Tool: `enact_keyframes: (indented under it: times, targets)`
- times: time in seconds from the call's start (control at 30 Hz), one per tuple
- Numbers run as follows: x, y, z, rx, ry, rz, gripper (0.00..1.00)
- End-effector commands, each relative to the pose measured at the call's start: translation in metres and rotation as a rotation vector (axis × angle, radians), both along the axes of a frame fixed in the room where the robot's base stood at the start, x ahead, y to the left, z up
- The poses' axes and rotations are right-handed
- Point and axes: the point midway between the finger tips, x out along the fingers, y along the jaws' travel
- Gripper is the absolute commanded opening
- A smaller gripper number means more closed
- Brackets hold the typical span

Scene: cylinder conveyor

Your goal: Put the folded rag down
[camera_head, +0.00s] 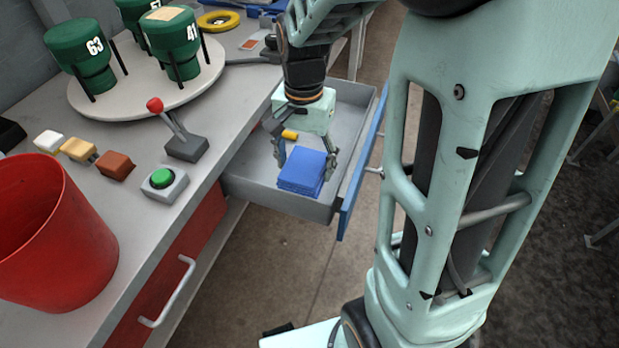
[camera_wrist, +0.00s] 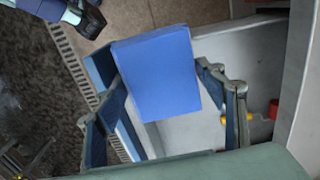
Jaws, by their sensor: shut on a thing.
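The folded rag (camera_head: 303,171) is a blue, layered square bundle. In the head view it is at the front part of an open grey drawer (camera_head: 249,178) with a blue front (camera_head: 353,187). My gripper (camera_head: 305,160) comes down from above with a finger on either side of the rag and is shut on it. In the wrist view the rag (camera_wrist: 158,72) sits between the fingers, over the drawer's edge and pale floor. I cannot tell whether its underside touches the drawer floor.
A yellow-ended item (camera_head: 289,134) is in the drawer beside my gripper. On the bench left stand a red bin (camera_head: 52,240), a green button (camera_head: 162,179), a red-knobbed lever (camera_head: 175,130) and green numbered canisters (camera_head: 80,52) on a round tray.

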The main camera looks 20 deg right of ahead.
Motion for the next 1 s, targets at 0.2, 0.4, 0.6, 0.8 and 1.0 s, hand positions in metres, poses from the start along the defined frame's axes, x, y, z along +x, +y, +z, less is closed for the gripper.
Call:
enact_keyframes:
  times: [0.2, 0.4, 0.6, 0.8, 1.0]
  targets:
    - [0.011, -0.002, -0.015, 0.001, 0.000, -0.011, 0.41]
    - [0.051, -0.005, -0.033, 0.001, 0.002, -0.009, 0.41]
    - [0.090, -0.007, -0.055, 0.001, 0.003, -0.009, 0.41]
    - [0.117, -0.009, -0.087, 0.002, 0.001, -0.009, 0.41]
    - [0.128, -0.009, -0.099, 0.001, 0.000, -0.009, 0.41]
